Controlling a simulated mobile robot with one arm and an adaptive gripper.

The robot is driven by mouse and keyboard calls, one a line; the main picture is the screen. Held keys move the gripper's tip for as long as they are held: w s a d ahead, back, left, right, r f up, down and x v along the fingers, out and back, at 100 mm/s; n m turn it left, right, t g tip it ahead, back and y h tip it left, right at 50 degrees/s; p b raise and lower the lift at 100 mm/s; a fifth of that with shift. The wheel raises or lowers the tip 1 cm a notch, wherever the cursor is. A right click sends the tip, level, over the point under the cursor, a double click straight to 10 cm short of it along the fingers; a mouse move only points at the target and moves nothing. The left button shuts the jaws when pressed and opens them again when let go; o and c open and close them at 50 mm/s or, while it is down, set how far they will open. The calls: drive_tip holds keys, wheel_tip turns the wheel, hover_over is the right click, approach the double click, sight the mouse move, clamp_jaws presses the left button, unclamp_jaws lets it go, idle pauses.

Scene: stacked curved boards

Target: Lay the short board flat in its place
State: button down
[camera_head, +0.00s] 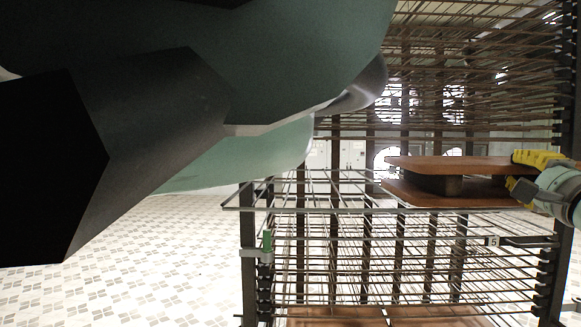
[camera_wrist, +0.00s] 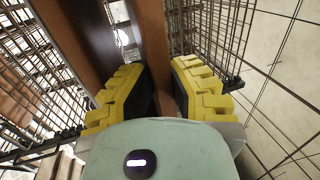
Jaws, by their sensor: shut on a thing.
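The short board (camera_head: 450,163) is brown and flat, and lies level above a second brown board (camera_head: 450,197) on the rack. A dark block (camera_head: 436,184) sits between them. My gripper (camera_head: 522,172) is at the right end of the boards, one yellow finger above the upper board and one below it. In the wrist view, my gripper (camera_wrist: 160,88) is shut on the upper board (camera_wrist: 154,40), with the left finger in the gap beside the lower board (camera_wrist: 82,30). Whether the upper board rests on the block or hangs just above it I cannot tell.
The wire rack (camera_head: 330,212) has a shelf under the boards, and a dark post stands close to my gripper on the right. More wire shelves (camera_head: 470,75) hang close above. Further brown boards (camera_head: 340,318) lie on a lower level.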

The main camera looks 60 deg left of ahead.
drive_tip(key=c, duration=1.1)
unclamp_jaws()
drive_tip(key=shift+c, duration=0.2)
drive_tip(key=shift+f, duration=0.15)
drive_tip(key=b+v, duration=0.1)
drive_tip(key=v, duration=0.5)
drive_tip(key=o, duration=0.7)
